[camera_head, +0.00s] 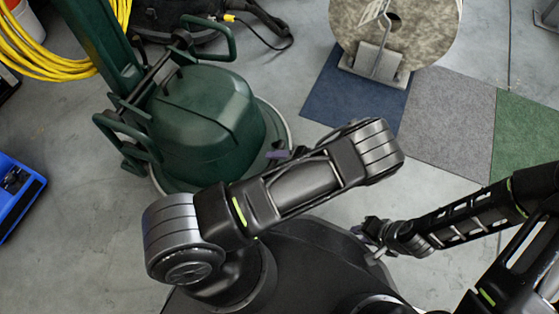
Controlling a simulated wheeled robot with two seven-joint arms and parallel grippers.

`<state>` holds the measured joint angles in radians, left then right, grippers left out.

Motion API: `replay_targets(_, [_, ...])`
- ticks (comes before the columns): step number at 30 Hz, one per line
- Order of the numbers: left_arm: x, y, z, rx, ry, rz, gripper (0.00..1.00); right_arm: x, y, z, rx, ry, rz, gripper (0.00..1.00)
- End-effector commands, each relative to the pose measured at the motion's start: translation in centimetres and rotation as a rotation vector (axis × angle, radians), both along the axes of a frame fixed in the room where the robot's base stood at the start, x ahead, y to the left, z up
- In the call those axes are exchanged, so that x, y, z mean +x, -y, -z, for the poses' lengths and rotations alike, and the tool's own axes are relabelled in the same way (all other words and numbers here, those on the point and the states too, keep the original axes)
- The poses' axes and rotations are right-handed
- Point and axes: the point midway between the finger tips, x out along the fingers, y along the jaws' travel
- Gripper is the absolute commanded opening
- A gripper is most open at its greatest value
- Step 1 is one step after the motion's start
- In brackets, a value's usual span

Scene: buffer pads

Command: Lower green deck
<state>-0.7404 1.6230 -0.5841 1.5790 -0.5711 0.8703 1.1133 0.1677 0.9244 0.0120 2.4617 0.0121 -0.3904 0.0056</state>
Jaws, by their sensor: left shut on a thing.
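The green deck (205,125) is the rounded dark green housing of a floor machine at the upper left. A pale rim shows around its right and lower sides. I cannot tell whether it is tilted or flat on the floor. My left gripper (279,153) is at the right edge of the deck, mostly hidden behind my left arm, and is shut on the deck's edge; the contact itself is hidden. My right gripper (373,238) is apart from the deck, low and right of centre, and its finger gap is unclear.
A large beige round pad (425,35) stands upright in a metal stand at the top. Blue (345,95), grey (445,120) and green (520,135) carpet tiles lie on the concrete. A blue bin (25,205) is at the left. A yellow hose (45,65) lies coiled upper left.

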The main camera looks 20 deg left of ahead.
Motion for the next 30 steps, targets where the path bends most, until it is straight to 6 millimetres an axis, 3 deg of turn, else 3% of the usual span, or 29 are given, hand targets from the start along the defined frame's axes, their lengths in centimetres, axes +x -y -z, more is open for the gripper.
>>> replay_targets(15, [0.2,5.9,-4.2,-0.006,0.002,0.002,0.43,-0.4,-0.1,-2.0,-0.004,-0.003,-0.004,0.29])
replay_targets(30, [0.1,6.3,-4.5,-0.001,0.001,0.0,0.43,-0.4,-0.1,-2.1,-0.004,-0.002,-0.003,0.29])
